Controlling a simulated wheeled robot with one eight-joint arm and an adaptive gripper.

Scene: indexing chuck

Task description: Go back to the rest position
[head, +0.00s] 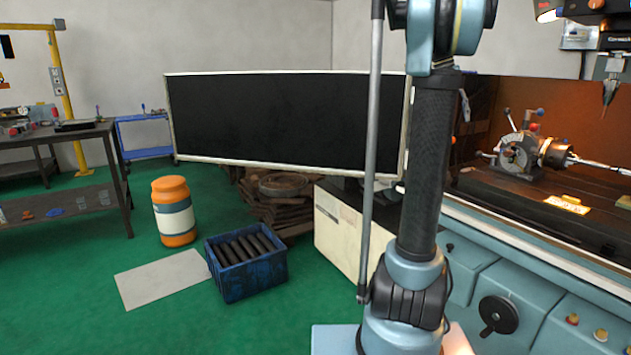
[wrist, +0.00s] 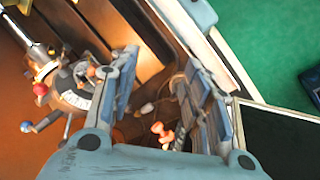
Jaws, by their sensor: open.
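My gripper (wrist: 160,68) is open in the wrist view, with its two fingers spread apart and nothing held between the tips. The indexing chuck (wrist: 75,88) lies to the left of the fingers there, apart from them, with a red knob and a dark blue knob on its levers. In the head view the chuck (head: 520,152) sits on the machine's brown bed at the right. My arm stands upright in front of the machine in the head view, and my gripper is outside that picture.
A blue crate (head: 262,285) of dark bars and an orange drum (head: 172,225) stand on the green floor. A workbench (head: 60,135) is at the left. A black panel with a pale frame (head: 290,166) stands behind. Green floor is clear at the front left.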

